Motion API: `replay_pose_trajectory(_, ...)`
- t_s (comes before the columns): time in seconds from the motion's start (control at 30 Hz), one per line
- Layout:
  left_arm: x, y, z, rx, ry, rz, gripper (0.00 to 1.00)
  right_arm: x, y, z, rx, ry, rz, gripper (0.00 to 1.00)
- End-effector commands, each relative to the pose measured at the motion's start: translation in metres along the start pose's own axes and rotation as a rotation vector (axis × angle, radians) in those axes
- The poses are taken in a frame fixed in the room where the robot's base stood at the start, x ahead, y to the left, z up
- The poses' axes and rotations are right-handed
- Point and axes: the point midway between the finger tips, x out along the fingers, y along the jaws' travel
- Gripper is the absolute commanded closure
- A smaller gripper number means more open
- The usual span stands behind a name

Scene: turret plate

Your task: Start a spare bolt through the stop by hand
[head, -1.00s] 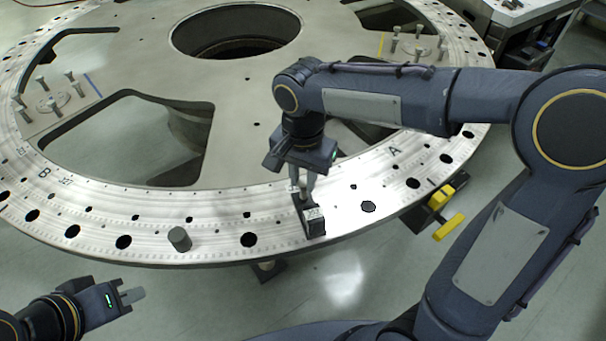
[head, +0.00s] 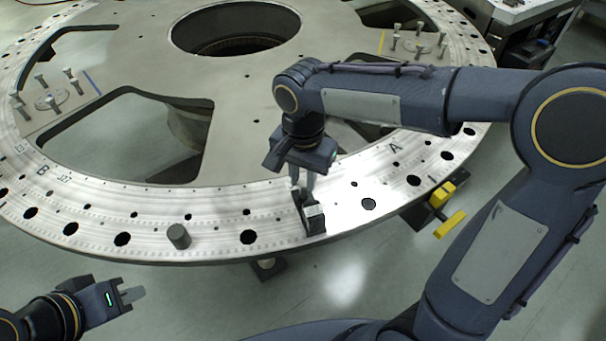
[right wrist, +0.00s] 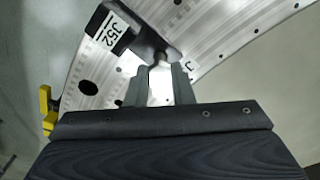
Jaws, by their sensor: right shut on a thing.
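The stop (head: 313,222) is a dark block with a white label on the ring's near rim in the head view. In the right wrist view the stop (right wrist: 149,38) shows as a dark bar with a label reading J52. My right gripper (head: 303,186) is just above the stop, pointing down. Its fingers (right wrist: 163,78) are shut on a small metal bolt (right wrist: 160,62), mostly hidden between them, at the stop's end. I cannot tell how deep the bolt sits.
Several bolts stand in a group on the plate (head: 225,85) at left (head: 53,98) and another at right (head: 416,45). A grey cylinder (head: 179,237) stands on the rim, left of the stop. Yellow parts (head: 447,224) sit beside the rim at right. The plate has large openings.

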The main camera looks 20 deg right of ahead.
Motion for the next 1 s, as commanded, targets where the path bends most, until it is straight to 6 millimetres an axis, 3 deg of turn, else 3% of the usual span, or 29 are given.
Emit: replay_pose_trajectory(1.0, 0.0058, -0.0027, 0.0030, 0.000, 0.000, 0.000, 1.00, 0.0111, -0.0001, 0.0000, 0.000, 0.000, 0.000, 1.00)
